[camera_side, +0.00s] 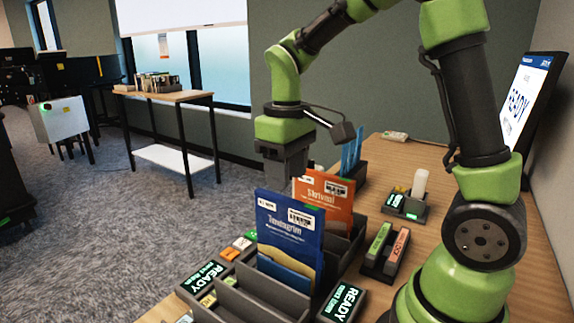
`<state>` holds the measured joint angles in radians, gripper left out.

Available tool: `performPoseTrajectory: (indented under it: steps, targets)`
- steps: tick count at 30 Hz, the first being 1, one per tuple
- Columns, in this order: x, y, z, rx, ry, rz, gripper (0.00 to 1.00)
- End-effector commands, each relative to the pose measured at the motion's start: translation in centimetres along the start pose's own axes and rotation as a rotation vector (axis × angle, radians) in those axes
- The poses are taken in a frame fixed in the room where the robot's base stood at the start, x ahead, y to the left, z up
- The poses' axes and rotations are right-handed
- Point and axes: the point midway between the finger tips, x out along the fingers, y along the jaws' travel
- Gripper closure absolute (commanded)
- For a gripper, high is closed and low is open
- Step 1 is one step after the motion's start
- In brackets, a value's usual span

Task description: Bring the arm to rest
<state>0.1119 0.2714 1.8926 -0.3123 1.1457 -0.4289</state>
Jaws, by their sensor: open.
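My green and dark grey arm bends over the wooden table. My gripper (286,168) points down behind the orange "Skrivnal" packet (323,202) and the blue "Tandmgrim" packet (290,238). Its fingertips are partly hidden by the packets. It is open, and nothing shows held in it. Both packets stand upright in slots of a dark grey rack (262,301). I cannot tell how far the gripper is from the orange packet.
The wooden table (405,158) carries "READY" displays (342,302), a small tray (404,206) with a white bottle, a holder with green and red items (385,252), and blue upright pieces (351,155). A monitor (522,105) stands at right.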

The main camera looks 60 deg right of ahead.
Motion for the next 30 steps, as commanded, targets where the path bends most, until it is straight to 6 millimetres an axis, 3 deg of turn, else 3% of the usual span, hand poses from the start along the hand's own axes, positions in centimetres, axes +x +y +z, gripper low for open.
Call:
performPoseTrajectory:
  steps: [17, 23, 30]
  targets:
    - [-1.6, -0.3, 0.4, 0.011, 0.023, -0.004, 0.56]
    - [-5.0, -2.1, 3.5, 0.096, 0.186, -0.047, 0.56]
    - [-7.8, -4.6, 9.2, 0.244, 0.435, -0.168, 0.56]
